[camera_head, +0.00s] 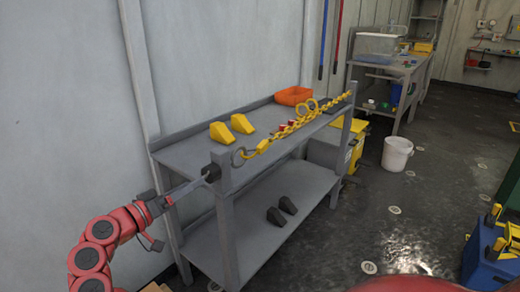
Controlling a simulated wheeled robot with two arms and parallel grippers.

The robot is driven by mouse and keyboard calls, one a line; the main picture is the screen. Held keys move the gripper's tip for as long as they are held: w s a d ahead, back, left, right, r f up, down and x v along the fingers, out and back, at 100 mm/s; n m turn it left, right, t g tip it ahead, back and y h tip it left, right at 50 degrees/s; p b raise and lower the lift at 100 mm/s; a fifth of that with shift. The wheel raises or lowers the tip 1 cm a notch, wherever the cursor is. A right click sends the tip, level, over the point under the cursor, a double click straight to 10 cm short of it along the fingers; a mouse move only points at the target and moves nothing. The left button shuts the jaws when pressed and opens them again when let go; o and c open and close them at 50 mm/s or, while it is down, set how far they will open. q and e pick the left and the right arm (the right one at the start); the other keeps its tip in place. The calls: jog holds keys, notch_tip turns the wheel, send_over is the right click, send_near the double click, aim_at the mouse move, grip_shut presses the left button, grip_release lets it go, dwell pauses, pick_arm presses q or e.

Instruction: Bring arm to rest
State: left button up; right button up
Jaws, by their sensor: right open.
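The bench top holds two yellow wedges (220,132) and an orange bin (294,96). Two dark wedges (281,213) are on the lower shelf. A white bucket (397,153) and a blue-and-yellow container (486,258) stand on the floor. The floor between them is mostly clear.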

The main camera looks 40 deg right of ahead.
jog(key=shift+a, duration=0.3)
dwell(0.4)
